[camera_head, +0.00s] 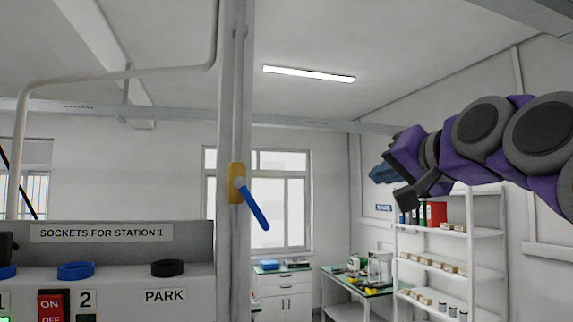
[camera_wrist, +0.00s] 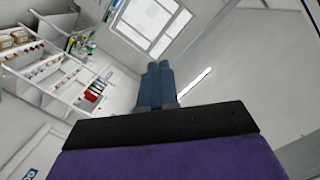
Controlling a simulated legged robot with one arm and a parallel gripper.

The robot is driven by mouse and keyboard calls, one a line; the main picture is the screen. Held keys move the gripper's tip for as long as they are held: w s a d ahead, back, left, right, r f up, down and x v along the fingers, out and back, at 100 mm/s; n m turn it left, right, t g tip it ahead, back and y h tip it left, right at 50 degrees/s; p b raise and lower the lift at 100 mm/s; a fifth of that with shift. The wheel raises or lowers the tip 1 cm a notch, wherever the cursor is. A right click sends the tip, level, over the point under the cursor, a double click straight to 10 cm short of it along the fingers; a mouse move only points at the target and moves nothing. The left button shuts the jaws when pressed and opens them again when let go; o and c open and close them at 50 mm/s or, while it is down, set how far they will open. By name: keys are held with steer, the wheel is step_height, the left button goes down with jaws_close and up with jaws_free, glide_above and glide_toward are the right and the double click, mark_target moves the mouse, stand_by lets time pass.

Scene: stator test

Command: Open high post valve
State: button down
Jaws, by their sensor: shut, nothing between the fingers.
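The post valve is a yellow body (camera_head: 236,183) on the grey vertical post (camera_head: 234,120), with a blue lever handle (camera_head: 254,208) slanting down to the right. My gripper (camera_head: 385,172) is at the right in the head view, at about the valve's height and well apart from it. In the wrist view my gripper's blue fingers (camera_wrist: 158,75) lie side by side, shut with nothing between them. The valve does not show in the wrist view.
A panel (camera_head: 110,245) marked "Sockets for Station 1" stands at lower left, with blue and black rings. White shelves (camera_head: 435,250), a bench (camera_head: 345,278) and a cabinet (camera_head: 283,287) stand behind. The space between the post and my gripper looks clear.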

steer(key=s+a+n+g+y+p, duration=0.1)
steer(key=s+a+g+y+p, duration=0.5)
steer(key=s, duration=0.5)
steer(key=h, duration=0.1)
glide_toward(264, 227)
steer(key=w+a, duration=0.4)
steer(key=w, duration=0.1)
steer(key=shift+w+f+t+b, duration=0.2)
steer(key=shift+f+t+b, duration=0.1)
steer(key=shift+t+b, duration=0.1)
steer(key=shift+a, duration=0.1)
steer(key=shift+s+a+f+m+t+y+b, duration=0.25)
steer(key=shift+a+f+m+y, duration=0.25)
steer(key=shift+m, duration=0.3)
steer(key=shift+s+a+f+m+t+y+b, duration=0.15)
steer(key=shift+a+f+m+t+y, duration=0.2)
steer(key=shift+m+y, duration=0.4)
steer(key=shift+s+a+f+m+t+y+b, duration=0.2)
steer(key=shift+a+f+m+y, duration=0.25)
steer(key=shift+m, duration=0.4)
steer(key=shift+w, duration=0.1)
